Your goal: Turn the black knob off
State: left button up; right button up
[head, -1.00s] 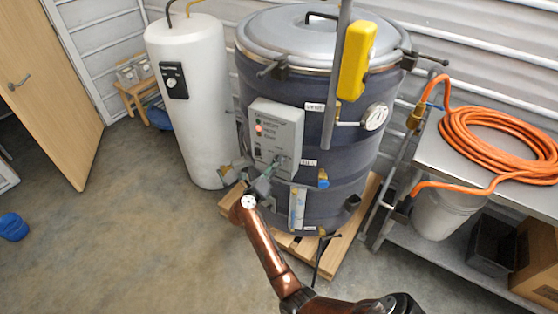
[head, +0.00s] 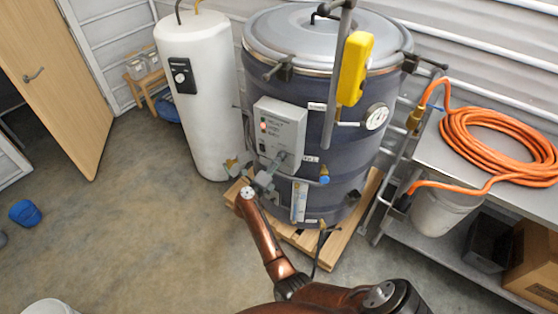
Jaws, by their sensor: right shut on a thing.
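A grey control box (head: 279,133) with a lit red light is fixed to the front of the dark blue drum (head: 340,135). My right gripper (head: 279,160) is at the lower part of this box, its arm reaching up from the bottom of the head view. Its fingers are shut on the small black knob there, which they mostly hide. The knob's exact setting cannot be made out. My left gripper is not in view.
A white tank (head: 205,120) with a black dial panel (head: 182,75) stands left of the drum. The drum stands on a wooden pallet (head: 335,240). A yellow pendant (head: 355,68) hangs in front. An orange hose (head: 490,150) lies on a metal bench at right.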

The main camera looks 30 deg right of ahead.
jog(key=shift+f, duration=0.1)
jog(key=o, duration=1.2)
jog(key=shift+c, duration=0.2)
